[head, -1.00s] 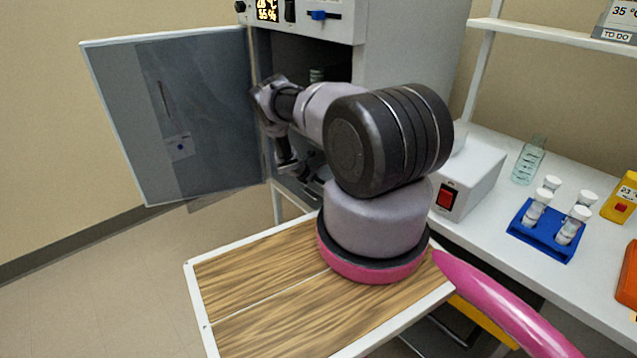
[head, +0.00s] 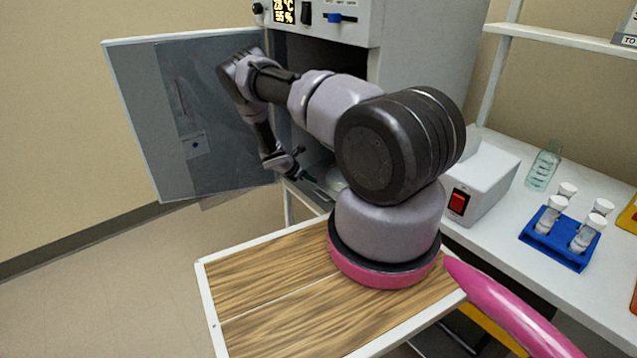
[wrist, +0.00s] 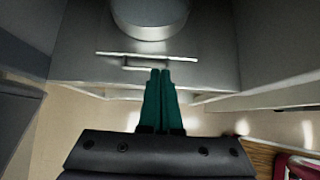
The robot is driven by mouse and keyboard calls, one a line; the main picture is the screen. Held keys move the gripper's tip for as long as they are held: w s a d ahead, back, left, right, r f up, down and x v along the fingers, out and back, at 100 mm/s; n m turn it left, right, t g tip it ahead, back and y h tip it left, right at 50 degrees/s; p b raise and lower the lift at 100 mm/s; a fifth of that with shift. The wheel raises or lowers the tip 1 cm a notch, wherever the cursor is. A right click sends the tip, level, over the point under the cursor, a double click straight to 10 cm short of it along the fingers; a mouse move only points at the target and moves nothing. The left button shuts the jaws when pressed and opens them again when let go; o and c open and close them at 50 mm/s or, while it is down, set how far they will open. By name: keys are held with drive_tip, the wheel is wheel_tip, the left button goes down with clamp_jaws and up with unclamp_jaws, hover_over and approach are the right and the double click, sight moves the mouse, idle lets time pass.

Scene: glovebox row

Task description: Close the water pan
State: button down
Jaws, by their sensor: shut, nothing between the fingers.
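The incubator cabinet (head: 425,60) stands with its door (head: 150,110) swung open to the left. The wrist view shows a grey metal pan or shelf front (wrist: 205,62) with a thin slot-like handle (wrist: 148,54). A round, pale dish (wrist: 150,15) sits above and behind that front. I cannot tell how far the pan is pulled out. My gripper (wrist: 160,74) has teal fingers shut together and empty, their tips just below the handle in the picture; contact is unclear. In the head view my gripper (head: 308,178) is at the lower cabinet opening, and my arm hides much of the interior.
A white bench on the right holds a box with a red switch (head: 480,185), a glass bottle (head: 544,165) and a blue rack of capped tubes (head: 560,240). The open door stands close to my arm. Floor (head: 110,290) is clear at left.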

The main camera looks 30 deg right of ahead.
sight(331, 185)
drive_tip(key=s+a+f+m+y, duration=0.35)
drive_tip(key=m+y, duration=0.25)
drive_tip(key=m, duration=0.3)
drive_tip(key=w+d+r+m+t+h, duration=0.2)
drive_tip(key=d+r+m+t, duration=0.2)
drive_tip(key=d+m, duration=0.45)
drive_tip(key=shift+m, duration=0.85)
drive_tip(key=x, duration=0.2)
drive_tip(key=a+x, duration=0.1)
drive_tip(key=x, duration=0.5)
drive_tip(key=shift+a+f, duration=0.1)
drive_tip(key=shift+f, duration=0.35)
drive_tip(key=d, duration=0.1)
drive_tip(key=w+d, duration=0.1)
drive_tip(key=d, duration=0.1)
drive_tip(key=shift+d+f, duration=0.1)
drive_tip(key=shift+d, duration=0.4)
drive_tip(key=shift+d, duration=0.1)
